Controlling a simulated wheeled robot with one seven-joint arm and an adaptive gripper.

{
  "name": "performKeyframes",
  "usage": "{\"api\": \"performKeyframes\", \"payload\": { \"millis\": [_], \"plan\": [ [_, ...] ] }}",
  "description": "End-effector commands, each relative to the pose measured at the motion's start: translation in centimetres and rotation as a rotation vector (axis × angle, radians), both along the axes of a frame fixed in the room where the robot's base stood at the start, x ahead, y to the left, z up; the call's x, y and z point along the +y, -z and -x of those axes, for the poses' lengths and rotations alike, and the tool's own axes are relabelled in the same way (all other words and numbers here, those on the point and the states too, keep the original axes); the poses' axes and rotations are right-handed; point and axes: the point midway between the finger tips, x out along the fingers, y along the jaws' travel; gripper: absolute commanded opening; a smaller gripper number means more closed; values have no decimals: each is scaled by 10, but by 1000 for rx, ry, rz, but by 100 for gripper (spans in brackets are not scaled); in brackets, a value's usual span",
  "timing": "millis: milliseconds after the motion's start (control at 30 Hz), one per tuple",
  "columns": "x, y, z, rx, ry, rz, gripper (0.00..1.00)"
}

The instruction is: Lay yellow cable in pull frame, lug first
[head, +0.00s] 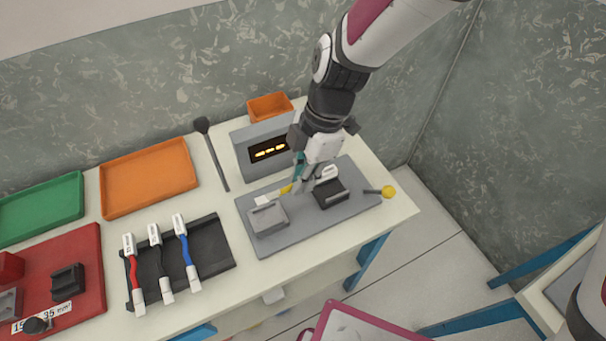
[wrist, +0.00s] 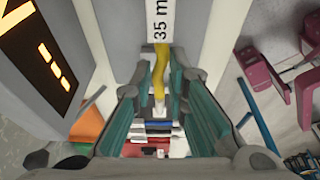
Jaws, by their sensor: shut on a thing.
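The yellow cable (head: 287,188) shows as a short piece beside my gripper (head: 300,182), above the pull frame's grey base plate (head: 305,224). In the wrist view the yellow cable (wrist: 158,75) runs between my teal finger pads, and my gripper (wrist: 163,112) is shut on it. A white label (wrist: 160,20) marked "35 m" is at its upper end. The frame has a grey block (head: 268,220) at left and a black block (head: 330,194) at right. A white piece (head: 263,200) is by the grey block. Whether the cable touches either block is unclear; my fingers hide part of it.
A lever with a yellow knob (head: 388,191) sticks out at right. A grey display box (head: 243,150) stands behind the frame. A black rack (head: 215,249) holds red, black and blue cables at left. Orange (head: 148,180) and green (head: 42,207) trays lie farther left.

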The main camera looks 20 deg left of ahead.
Motion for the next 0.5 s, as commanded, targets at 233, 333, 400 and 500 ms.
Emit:
{"api": "performKeyframes", "payload": {
  "millis": [233, 333, 400, 500],
  "plan": [
    [0, 13, -2, -1, 0, 1, 0],
    [-1, 20, -2, 0, 1, 2, 0],
    [-1, 25, -1, 1, 1, 1, 0],
    [0, 32, -2, 0, 1, 0, 0]
  ]
}}
